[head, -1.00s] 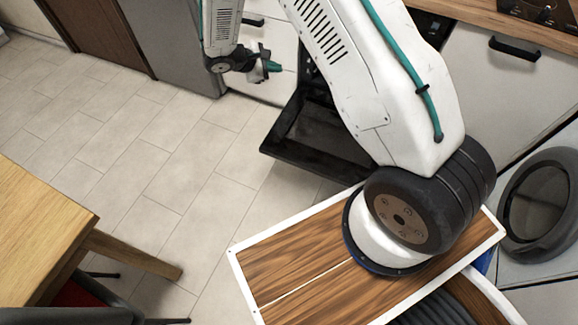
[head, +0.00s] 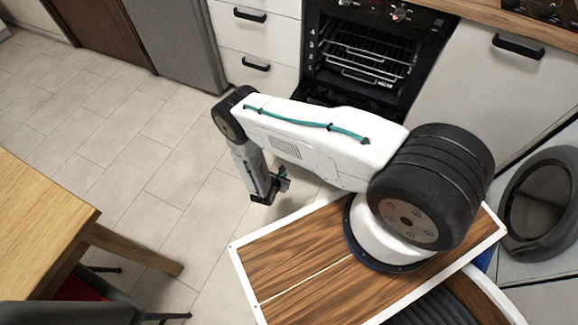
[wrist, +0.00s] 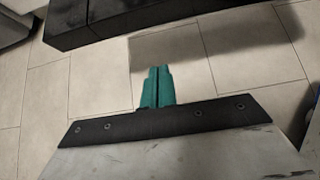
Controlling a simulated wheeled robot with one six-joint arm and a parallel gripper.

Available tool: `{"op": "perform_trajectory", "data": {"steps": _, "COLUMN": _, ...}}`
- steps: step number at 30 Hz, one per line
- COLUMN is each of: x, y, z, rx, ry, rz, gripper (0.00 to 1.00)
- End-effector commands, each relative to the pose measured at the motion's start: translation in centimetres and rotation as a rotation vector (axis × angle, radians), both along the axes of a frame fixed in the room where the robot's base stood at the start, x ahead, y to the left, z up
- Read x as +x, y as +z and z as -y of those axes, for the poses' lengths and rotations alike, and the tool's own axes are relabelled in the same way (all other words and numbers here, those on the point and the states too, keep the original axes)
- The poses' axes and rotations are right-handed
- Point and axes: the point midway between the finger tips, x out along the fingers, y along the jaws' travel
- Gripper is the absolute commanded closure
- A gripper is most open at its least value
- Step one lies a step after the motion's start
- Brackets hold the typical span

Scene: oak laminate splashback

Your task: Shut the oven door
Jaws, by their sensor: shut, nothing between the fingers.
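The oven (head: 362,58) stands in the counter front at the upper middle of the head view, its cavity and wire racks in plain sight. Its dark door (head: 312,97) is folded down and open; my arm hides most of it. My gripper (head: 284,182) hangs low over the floor in front of the oven, on the near side of the door. In the wrist view, my teal fingers (wrist: 157,72) are together and empty, over floor tiles. A long dark slab (wrist: 150,22), seemingly the door, crosses the top of that view, apart from the fingers.
White drawers (head: 258,45) and a grey cabinet or fridge front (head: 180,45) stand left of the oven. A washing machine door (head: 543,205) is at the right. A wooden table (head: 40,225) and chair are at left. Tiled floor is clear between.

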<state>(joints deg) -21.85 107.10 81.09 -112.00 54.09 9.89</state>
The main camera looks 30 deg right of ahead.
Motion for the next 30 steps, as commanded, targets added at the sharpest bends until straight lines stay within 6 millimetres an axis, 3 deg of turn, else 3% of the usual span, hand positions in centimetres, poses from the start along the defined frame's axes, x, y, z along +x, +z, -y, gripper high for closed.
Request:
{"op": "perform_trajectory", "data": {"steps": 21, "x": 4.6, "y": -6.6, "z": 6.4, "rx": 0.000, "ry": 0.000, "rz": -0.002, "gripper": 1.00}}
{"op": "perform_trajectory", "data": {"steps": 30, "x": 4.6, "y": -3.3, "z": 6.1, "rx": -0.001, "ry": 0.003, "rz": -0.001, "gripper": 1.00}}
